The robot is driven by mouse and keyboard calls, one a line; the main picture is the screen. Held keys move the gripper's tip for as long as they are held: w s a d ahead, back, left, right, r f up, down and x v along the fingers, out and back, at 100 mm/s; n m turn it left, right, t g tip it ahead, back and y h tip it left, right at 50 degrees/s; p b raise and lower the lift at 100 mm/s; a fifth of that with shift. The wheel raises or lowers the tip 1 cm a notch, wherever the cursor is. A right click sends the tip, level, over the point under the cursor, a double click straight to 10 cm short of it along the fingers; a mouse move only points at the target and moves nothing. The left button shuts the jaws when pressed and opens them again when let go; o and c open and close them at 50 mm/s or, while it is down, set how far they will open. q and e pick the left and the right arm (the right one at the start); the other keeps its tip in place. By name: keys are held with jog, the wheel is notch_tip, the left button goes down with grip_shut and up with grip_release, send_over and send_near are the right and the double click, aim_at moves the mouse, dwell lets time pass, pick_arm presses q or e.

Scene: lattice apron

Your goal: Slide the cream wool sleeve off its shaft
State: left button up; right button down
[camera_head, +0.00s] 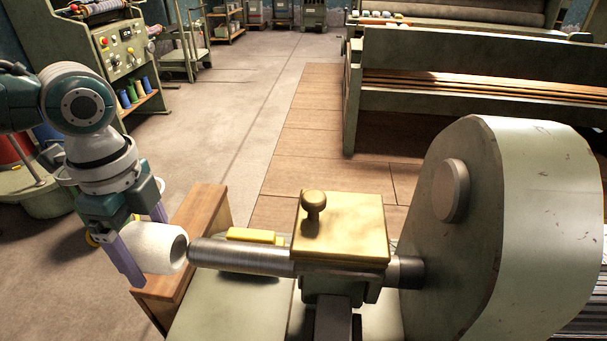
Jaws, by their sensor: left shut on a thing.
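The cream wool sleeve (155,247) is a short, pale, fuzzy cylinder at the left. My left gripper (143,250) is shut on it, with one purple finger on its near left side and the other behind it. The bare metal shaft (240,257) runs level from the machine toward the sleeve. The sleeve's right end, with its dark bore showing, is at the shaft's left tip and roughly in line with it. I cannot tell whether they touch. My right gripper is not in view.
A brass-coloured block with a knob (345,225) sits over the shaft, beside a large green housing (540,210). A yellow piece (251,236) lies behind the shaft. A wooden box or bench (205,215) stands beneath the sleeve. Open floor (215,120) lies beyond.

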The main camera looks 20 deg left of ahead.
aim_at(124, 228)
pick_arm(q)
jog(key=shift+s+a+r+p, duration=0.25)
jog(key=shift+a+r+p, duration=0.75)
jog(key=shift+a, duration=0.1)
jog(key=shift+s+a+r+p, duration=0.2)
jog(key=shift+a+r+p, duration=0.25)
jog(key=shift+a, duration=0.4)
jog(key=shift+d+r, duration=0.1)
jog(key=shift+r, duration=0.05)
